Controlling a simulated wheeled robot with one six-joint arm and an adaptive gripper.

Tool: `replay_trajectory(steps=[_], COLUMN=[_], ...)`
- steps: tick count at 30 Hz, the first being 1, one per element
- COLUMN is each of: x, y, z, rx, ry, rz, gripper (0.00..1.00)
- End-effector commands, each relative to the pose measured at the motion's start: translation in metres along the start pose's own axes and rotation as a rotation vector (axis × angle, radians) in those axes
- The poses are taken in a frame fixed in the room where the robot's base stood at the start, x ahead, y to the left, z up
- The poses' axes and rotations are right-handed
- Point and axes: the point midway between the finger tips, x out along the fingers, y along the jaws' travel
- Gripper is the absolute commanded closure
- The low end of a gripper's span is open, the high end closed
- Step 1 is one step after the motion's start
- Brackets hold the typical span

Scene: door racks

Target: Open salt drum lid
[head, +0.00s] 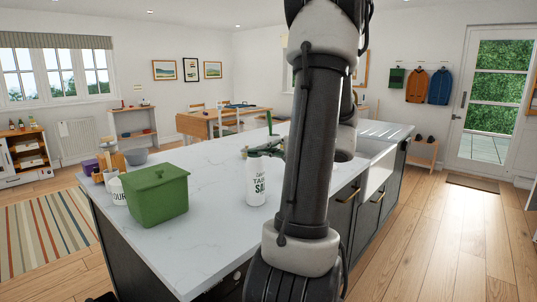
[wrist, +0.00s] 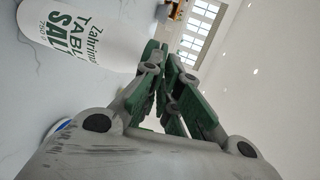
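The salt drum (head: 257,185) is a white cylinder with dark green "TABLE SALT" lettering, standing upright on the white island worktop. Its lid cannot be made out clearly in the head view. In the wrist view the drum (wrist: 85,30) fills the upper left, with part of it cut off by the frame edge. My gripper (wrist: 167,52) has green pads on its fingers, which lie close together with nothing seen between them. The drum is outside the fingers, to their left. In the head view my gripper (head: 268,149) shows near the drum's top; I cannot tell whether they touch.
A green lidded bin (head: 157,197) stands left of the drum, with a white canister (head: 117,191) and a grey bowl (head: 136,157) beyond. A sink (head: 378,165) is at the right. The worktop (head: 212,215) between bin and drum is clear.

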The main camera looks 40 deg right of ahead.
Motion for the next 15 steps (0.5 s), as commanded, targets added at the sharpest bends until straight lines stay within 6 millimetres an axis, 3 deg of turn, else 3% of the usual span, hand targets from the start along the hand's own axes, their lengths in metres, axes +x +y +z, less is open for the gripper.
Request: replay_trajectory(steps=[15], x=[0.014], y=[-0.041], z=[0.002], rx=[-0.013], ry=[-0.004], rz=[0.483], gripper=[1.00])
